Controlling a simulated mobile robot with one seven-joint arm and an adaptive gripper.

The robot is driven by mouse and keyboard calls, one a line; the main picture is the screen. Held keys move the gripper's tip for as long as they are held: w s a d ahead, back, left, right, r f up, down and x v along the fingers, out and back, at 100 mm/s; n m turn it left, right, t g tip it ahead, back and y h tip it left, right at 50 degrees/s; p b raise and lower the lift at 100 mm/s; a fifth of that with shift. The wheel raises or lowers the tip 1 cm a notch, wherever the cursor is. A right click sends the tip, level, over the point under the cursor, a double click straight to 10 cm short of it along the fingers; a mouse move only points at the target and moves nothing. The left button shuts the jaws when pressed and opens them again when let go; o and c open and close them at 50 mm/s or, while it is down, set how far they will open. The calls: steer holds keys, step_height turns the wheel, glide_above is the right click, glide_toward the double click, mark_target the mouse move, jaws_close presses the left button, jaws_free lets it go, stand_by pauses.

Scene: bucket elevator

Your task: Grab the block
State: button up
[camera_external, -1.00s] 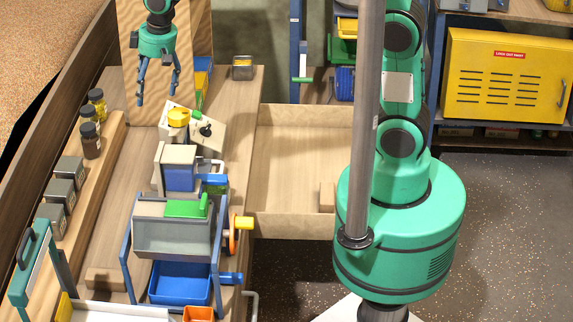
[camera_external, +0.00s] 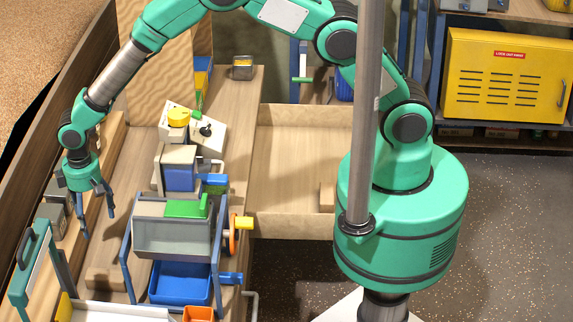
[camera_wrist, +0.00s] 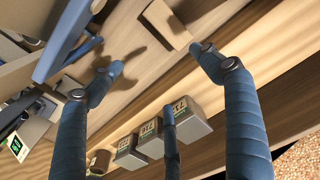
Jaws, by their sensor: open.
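A small plain wooden block (camera_external: 104,280) lies on the bench in the external view, left of the machine's blue frame. A wooden block (camera_wrist: 167,24) also shows at the top of the wrist view, beyond my fingertips. My gripper (camera_external: 98,225) hangs fingers down over the left side of the bench, behind the block in the external view and apart from it. In the wrist view my gripper (camera_wrist: 160,65) has its blue fingers spread, with nothing between the tips.
The grey machine hopper (camera_external: 172,235) and its blue frame stand right of my gripper, with a blue bin (camera_external: 180,283) below. Grey labelled boxes (camera_wrist: 150,138) line the wooden ledge.

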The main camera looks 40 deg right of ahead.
steer(key=a+f, duration=0.1)
steer(key=s+f, duration=0.1)
steer(key=s+a+f, duration=0.1)
steer(key=shift+s+a+f, duration=0.25)
steer(key=shift+a+f, duration=0.05)
steer(key=shift+a, duration=0.05)
glide_above(100, 271)
steer(key=shift+f+p, duration=0.4)
steer(key=shift+f, duration=3.9)
steer(key=shift+f+p, duration=0.3)
steer(key=shift+f, duration=2.3)
steer(key=c, duration=1.4)
